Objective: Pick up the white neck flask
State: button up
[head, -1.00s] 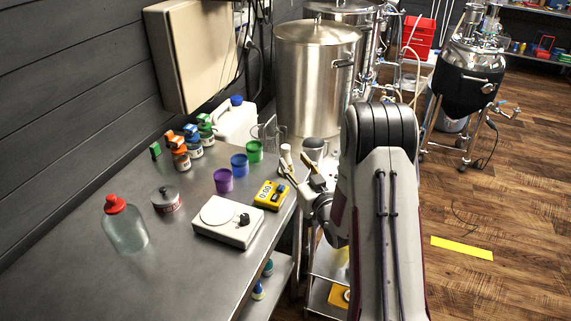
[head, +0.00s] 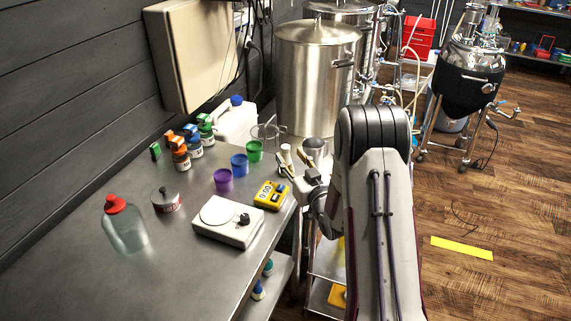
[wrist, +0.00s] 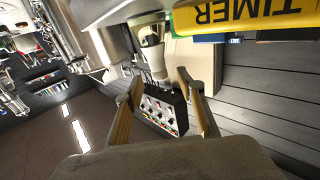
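The white neck flask (head: 286,151) stands near the table's right edge, beside the coloured cups, in the head view; only its pale neck shows clearly and my gripper partly hides the rest. My gripper (head: 294,164) is close in front of it with its tan fingers spread. In the wrist view the flask (wrist: 153,58) appears inverted, its white neck pointing down. There it lies beyond my open fingers (wrist: 160,100), roughly between their lines. The fingers hold nothing, and I cannot tell the exact gap to the flask.
A yellow timer (head: 270,195) and a white scale (head: 228,222) are left of my gripper. Purple (head: 223,181), blue (head: 239,165) and green (head: 254,151) cups stand near. A metal cup (head: 314,148) is just right of the flask.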

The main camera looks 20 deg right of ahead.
aim_at(287, 150)
jog(key=shift+w, duration=0.1)
jog(key=shift+w+d+r, duration=0.1)
jog(key=shift+w, duration=1.15)
jog(key=shift+w+r, duration=0.1)
jog(key=shift+w, duration=1.15)
grip_shut()
